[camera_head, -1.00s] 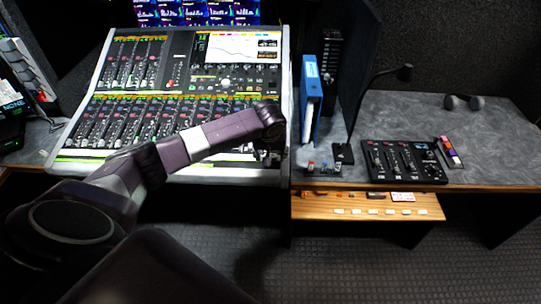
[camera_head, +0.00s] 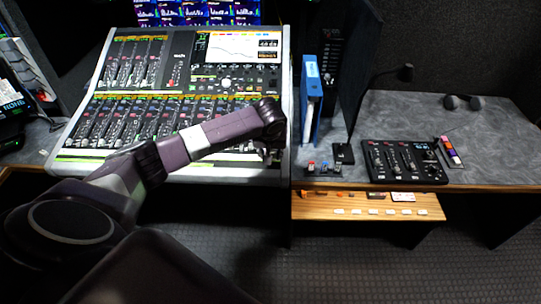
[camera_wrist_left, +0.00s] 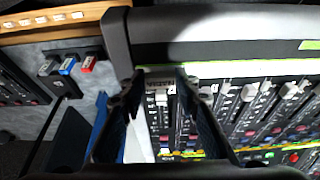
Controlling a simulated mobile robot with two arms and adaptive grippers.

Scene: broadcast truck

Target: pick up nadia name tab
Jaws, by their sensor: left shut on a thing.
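My left gripper (camera_head: 268,152) is over the right front corner of the mixing console (camera_head: 180,178). That shelf also shows at the upper left of the left wrist view (camera_wrist_left: 50,30). My right gripper is not in view.
Red, blue and grey small blocks (camera_head: 324,167) stand at the desk's front edge. A blue binder (camera_head: 311,100), a lamp (camera_head: 405,73) and a black fader box (camera_head: 404,162) are close by. The grey desk (camera_head: 490,140) has free room at right.

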